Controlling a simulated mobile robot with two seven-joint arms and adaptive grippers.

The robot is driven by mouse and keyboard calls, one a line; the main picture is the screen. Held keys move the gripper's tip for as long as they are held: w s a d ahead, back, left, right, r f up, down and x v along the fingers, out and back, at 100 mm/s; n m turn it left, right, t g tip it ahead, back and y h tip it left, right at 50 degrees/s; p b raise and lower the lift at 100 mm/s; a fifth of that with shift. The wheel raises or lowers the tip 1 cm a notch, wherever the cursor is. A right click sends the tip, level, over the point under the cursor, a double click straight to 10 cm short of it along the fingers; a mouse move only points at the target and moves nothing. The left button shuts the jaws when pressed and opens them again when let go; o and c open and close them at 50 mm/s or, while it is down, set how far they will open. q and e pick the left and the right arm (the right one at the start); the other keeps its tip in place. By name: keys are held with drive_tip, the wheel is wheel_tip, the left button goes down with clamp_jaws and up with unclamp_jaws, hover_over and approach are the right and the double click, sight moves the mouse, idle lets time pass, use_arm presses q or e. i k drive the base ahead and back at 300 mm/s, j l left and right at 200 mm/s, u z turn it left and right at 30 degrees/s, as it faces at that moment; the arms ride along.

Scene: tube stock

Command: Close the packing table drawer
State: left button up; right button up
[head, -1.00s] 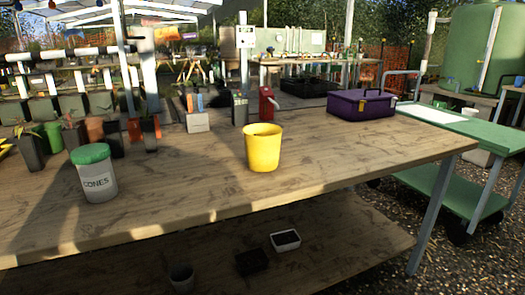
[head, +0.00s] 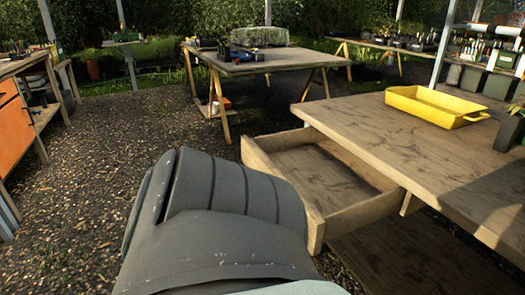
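The packing table (head: 400,140) stands at the right of the head view, with a pale wooden top. Its drawer (head: 325,182) is pulled out well beyond the left edge of the tabletop. The drawer looks empty, with a bare wooden floor and low walls. A large grey link of my arm fills the lower middle and hides part of the drawer's front. Neither gripper shows, so I cannot see their fingers or whether anything touches the drawer.
A yellow tray (head: 437,105) sits on the packing table, with a dark pot at the right edge. A trestle table (head: 250,65) stands behind. An orange-fronted cabinet (head: 17,127) is at far left. Open gravel (head: 105,150) lies between them.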

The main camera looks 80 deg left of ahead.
sight(341, 194)
drive_tip(key=u, duration=2.4)
